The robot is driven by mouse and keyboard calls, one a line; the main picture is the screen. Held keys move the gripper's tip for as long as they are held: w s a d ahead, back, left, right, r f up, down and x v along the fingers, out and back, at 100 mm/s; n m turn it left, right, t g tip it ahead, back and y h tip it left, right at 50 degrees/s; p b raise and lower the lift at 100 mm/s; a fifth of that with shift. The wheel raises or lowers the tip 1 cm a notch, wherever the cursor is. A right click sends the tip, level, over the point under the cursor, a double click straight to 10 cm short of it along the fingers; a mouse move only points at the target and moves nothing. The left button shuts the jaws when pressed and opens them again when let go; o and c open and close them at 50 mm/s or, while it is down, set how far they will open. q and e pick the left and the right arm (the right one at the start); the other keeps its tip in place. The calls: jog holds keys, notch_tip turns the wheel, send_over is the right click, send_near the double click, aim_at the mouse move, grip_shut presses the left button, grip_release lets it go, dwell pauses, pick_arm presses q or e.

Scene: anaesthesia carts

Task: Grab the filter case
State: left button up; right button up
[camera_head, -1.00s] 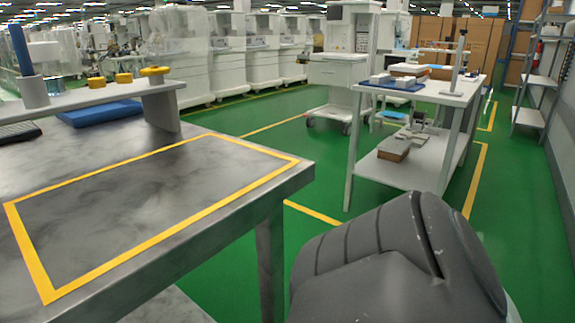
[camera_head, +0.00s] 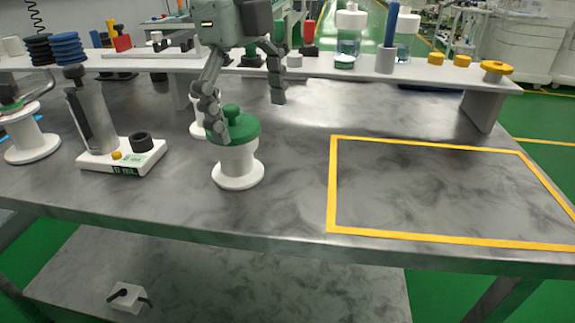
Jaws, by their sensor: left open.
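A white round case with a green knobbed lid (camera_head: 238,160), which looks like the filter case, stands upright on a wide white foot on the grey table. My left gripper (camera_head: 246,112) hangs down from the top of the view, its fingers spread wide. One finger overlaps the left side of the green lid, and the other is off to the right, behind the lid. I cannot tell whether the finger touches the lid. Nothing is held between the fingers. A similar white stand (camera_head: 199,118) is partly hidden behind the case. My right gripper is not in view.
A white device with a grey upright (camera_head: 95,120) and a white spool-like stand (camera_head: 30,135) are to the left. A raised white shelf (camera_head: 430,75) with jars and yellow knobs runs behind. The yellow-taped rectangle (camera_head: 332,185) on the right is empty.

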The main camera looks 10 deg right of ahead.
aim_at(227, 107)
pick_arm(q)
jog(key=a, duration=0.1)
jog(key=w+a, duration=0.1)
jog(key=shift+a+n+y, duration=0.3)
jog(key=shift+a+y, duration=0.1)
jog(key=shift+w+a+f, duration=0.1)
jog(key=shift+a+f, duration=0.1)
jog(key=shift+a, duration=0.1)
jog(key=f, duration=0.5)
jog(key=f+p, duration=0.1)
jog(key=f, duration=0.1)
jog(key=shift+d+f, duration=0.25)
jog(key=c, duration=1.6)
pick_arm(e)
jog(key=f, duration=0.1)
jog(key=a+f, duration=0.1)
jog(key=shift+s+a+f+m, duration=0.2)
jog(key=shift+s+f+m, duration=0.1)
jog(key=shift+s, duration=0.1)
